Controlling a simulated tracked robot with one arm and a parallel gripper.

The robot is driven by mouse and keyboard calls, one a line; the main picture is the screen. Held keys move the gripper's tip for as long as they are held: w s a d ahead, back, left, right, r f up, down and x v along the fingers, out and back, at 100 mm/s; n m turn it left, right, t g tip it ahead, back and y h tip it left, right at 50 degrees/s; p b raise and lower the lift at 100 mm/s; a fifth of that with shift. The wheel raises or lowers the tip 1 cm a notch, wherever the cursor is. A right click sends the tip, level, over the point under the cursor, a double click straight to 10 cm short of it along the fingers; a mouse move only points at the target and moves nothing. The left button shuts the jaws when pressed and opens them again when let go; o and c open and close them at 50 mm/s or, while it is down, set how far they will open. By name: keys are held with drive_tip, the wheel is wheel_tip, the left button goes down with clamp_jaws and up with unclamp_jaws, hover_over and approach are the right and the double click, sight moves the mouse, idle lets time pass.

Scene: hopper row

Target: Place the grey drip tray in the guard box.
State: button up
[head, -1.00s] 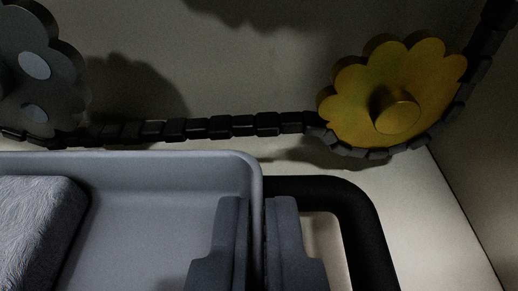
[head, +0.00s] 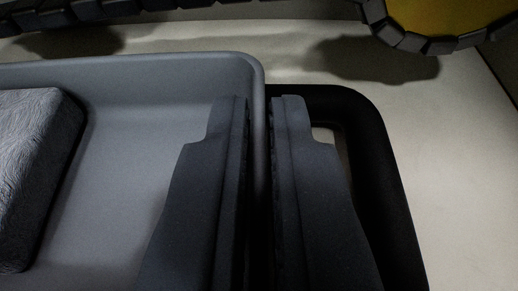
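The grey drip tray (head: 150,175) is shallow with rounded corners and fills the left side of the head view. A grey, fibrous-looking block (head: 35,170) lies inside it. My gripper (head: 259,100) has one finger on each side of the tray's right wall, and is shut on that wall with only narrow dark slits beside it. A black rounded loop (head: 385,190) shows right of the tray, partly behind the right finger. The guard box cannot be clearly told apart; the pale floor and wall around the tray may be part of it.
Pale floor (head: 450,150) is bare right of the black loop. A darker wall edge stands at the far right.

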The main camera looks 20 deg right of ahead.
drive_tip(key=o, duration=0.3)
drive_tip(key=shift+r, duration=0.1)
drive_tip(key=p+v, duration=0.3)
drive_tip(key=v, duration=0.9)
